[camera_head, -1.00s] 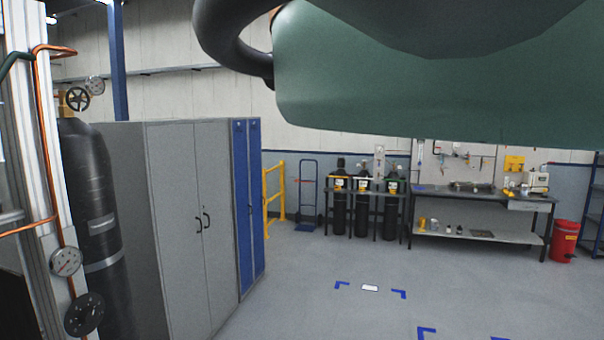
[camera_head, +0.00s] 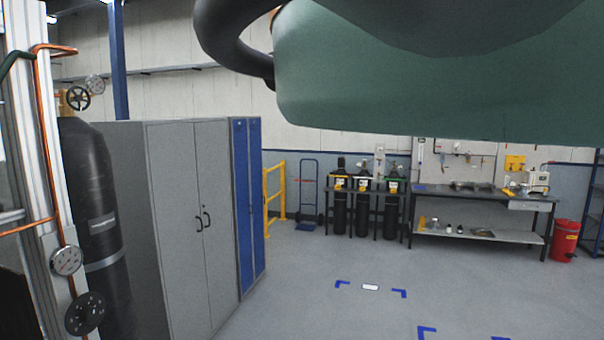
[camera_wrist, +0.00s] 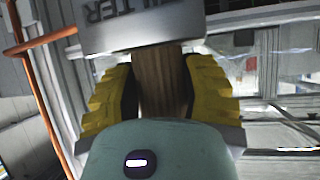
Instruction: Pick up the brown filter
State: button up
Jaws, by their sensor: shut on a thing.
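The brown filter (camera_wrist: 162,80) shows in the wrist view as a brown, ribbed upright body between the two yellow fingers of my gripper (camera_wrist: 163,88). The fingers are shut on it from both sides. A grey block (camera_wrist: 145,22) with dark lettering that reads in part "LTER" sits at the filter's upper end and covers that end. The filter's lower end is hidden behind my green gripper body. The filter and my fingers do not show in the head view, where a green part of my arm fills the top.
A metal frame with copper pipe (camera_head: 42,130), gauges (camera_head: 66,261) and a black cylinder (camera_head: 97,215) stands at the left in the head view. Grey cabinets (camera_head: 180,220) stand beside it. A bench (camera_head: 480,200) and gas bottles (camera_head: 363,205) stand far back. The floor (camera_head: 300,300) is mostly clear.

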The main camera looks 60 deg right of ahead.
jog(key=shift+r, duration=0.15)
notch_tip(320, 180, up, 5)
jog(key=b, duration=0.4)
jog(key=shift+a+b, duration=0.1)
jog(key=shift+b, duration=0.3)
notch_tip(320, 180, up, 4)
jog(key=b, duration=0.3)
jog(key=shift+f, duration=0.2)
jog(key=shift+r+b, duration=0.35)
jog(key=shift+r, duration=0.15)
